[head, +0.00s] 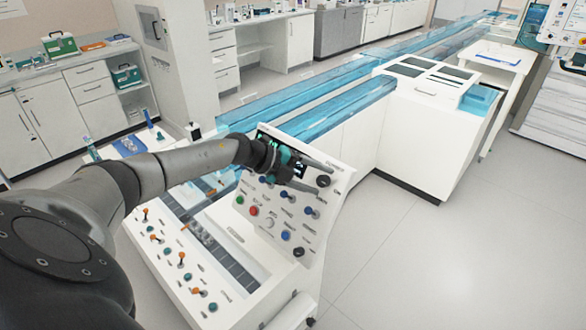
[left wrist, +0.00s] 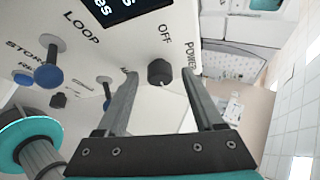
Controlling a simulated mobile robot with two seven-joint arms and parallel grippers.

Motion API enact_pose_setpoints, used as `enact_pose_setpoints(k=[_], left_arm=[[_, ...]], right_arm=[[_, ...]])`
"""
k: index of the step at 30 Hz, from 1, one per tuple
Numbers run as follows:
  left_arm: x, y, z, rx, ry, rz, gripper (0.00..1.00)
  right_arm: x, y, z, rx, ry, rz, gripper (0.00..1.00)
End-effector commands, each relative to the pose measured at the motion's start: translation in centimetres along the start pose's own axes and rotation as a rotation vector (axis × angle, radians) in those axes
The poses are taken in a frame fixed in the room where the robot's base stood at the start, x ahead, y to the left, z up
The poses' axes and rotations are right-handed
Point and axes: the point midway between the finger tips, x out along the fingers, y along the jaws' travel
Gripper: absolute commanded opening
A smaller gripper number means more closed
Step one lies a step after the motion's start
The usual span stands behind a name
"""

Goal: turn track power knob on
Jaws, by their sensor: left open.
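The power knob is a round black knob (head: 323,180) at the upper right of the white control panel (head: 335,215). The knob also shows in the left wrist view (left wrist: 160,72), beside the printed words OFF and POWER. My left gripper (head: 327,179) is open and empty, its two dark fingers reaching toward the panel. In the left wrist view the fingers stand on either side of the knob, with gaps between. I cannot tell how deep the tips are relative to the knob. My right gripper is not in view.
A dark display (left wrist: 125,8) is beside the knob. A lower deck with orange switches (head: 181,259) lies to the left. The floor at the right is clear.

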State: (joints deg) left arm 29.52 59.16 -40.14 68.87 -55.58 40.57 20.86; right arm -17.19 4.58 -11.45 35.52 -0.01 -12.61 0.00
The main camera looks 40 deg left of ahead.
Motion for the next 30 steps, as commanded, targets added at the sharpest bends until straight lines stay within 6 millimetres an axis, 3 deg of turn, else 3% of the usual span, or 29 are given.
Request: enact_pose_setpoints(k=[18, 30], left_arm=[[-9.6, 0.2, 0.0, 0.002, -0.001, 0.007, 0.69], [-13.7, 0.1, 0.0, -0.001, 0.001, 0.005, 0.69]], right_arm=[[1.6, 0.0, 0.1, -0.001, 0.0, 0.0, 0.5], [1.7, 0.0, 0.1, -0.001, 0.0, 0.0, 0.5]])
